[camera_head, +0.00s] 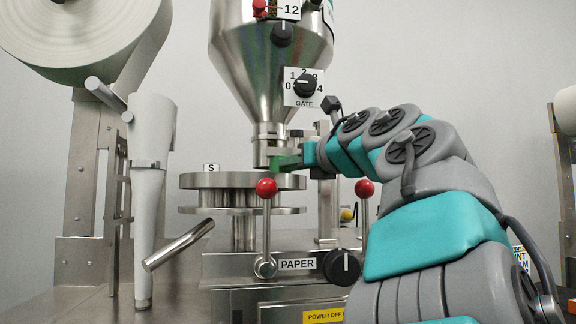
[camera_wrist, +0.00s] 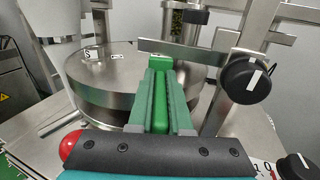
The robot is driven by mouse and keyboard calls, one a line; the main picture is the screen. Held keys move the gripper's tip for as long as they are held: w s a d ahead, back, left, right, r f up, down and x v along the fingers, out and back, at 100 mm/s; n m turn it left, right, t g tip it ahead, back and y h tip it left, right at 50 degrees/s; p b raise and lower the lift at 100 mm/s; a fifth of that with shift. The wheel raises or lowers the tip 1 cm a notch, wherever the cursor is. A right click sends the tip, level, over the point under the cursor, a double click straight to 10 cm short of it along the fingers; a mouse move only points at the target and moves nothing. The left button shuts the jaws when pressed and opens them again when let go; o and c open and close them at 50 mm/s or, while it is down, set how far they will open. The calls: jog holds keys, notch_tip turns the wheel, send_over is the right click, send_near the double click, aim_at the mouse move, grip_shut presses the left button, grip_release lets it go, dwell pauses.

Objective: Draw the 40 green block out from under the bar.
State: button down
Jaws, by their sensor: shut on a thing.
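The green block (camera_wrist: 160,103) lies lengthwise between the two green fingers of my gripper (camera_wrist: 160,84) in the wrist view, and they are shut on it. Its far end reaches the near edge of the flat metal bar (camera_wrist: 190,53); I cannot tell how much of it is under the bar. No number can be read on the block. In the head view my gripper (camera_head: 290,162) is just below the funnel's outlet, above the round steel table, with a little of the green block (camera_head: 278,163) showing at its tip.
The round steel turntable (camera_head: 205,181) stands below. A red-balled lever (camera_head: 267,187) rises in front of it, and another red ball (camera_head: 365,188) is to the right. The funnel (camera_head: 265,75) hangs above. In the wrist view a black knob (camera_wrist: 247,77) is close on the right.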

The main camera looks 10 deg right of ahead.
dwell(0.3)
jog(key=b+v, duration=0.2)
jog(key=v, duration=0.5)
jog(key=shift+s, duration=0.25)
dwell(0.8)
jog(key=shift+s+r, duration=0.1)
jog(key=s+r+p, duration=0.1)
jog(key=s+r, duration=0.1)
jog(key=s, duration=0.3)
jog(key=shift+s+r, duration=0.4)
dwell(0.5)
